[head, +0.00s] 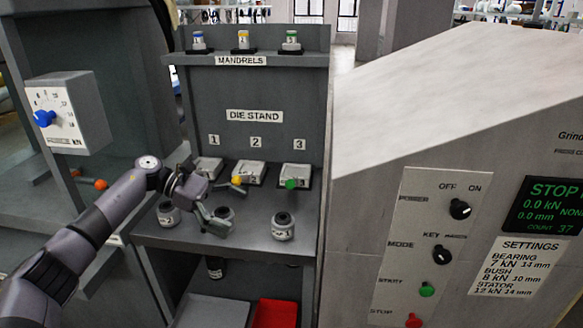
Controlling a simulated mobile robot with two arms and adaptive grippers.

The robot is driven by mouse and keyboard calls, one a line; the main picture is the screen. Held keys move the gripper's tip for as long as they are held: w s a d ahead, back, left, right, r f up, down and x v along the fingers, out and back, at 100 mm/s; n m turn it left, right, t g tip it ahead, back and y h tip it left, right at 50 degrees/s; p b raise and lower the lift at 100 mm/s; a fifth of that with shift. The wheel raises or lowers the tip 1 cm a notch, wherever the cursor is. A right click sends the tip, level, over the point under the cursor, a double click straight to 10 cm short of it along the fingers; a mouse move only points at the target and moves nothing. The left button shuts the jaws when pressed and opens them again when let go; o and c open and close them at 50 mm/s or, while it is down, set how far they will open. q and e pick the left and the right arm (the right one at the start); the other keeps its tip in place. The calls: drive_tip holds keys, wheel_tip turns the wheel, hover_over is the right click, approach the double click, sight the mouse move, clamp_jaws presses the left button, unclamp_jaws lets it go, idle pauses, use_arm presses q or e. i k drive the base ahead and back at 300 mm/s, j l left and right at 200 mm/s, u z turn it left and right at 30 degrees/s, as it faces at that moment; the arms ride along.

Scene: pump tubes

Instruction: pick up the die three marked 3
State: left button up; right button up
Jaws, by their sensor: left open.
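The die three (296,172) is a pale block with a green knob on its front. It sits on the die stand under the printed number 3, at the right end of the row. Its own marking is too small to read surely. My left gripper (212,204) is open and empty, over the shelf to the left of the die and apart from it. It hangs in front of the die two (248,170), which has a yellow knob, and the die one (207,168), which it partly hides. My right gripper is out of view.
Pale jars with dark tops stand on the shelf: one at left (168,216), one behind my fingers (223,213), one at right (283,229) in front of the die three. Mandrels (243,40) line the top ledge. The grey control cabinet (400,170) walls off the right side.

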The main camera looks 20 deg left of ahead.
sight(293, 176)
drive_tip(key=i+j, duration=0.9)
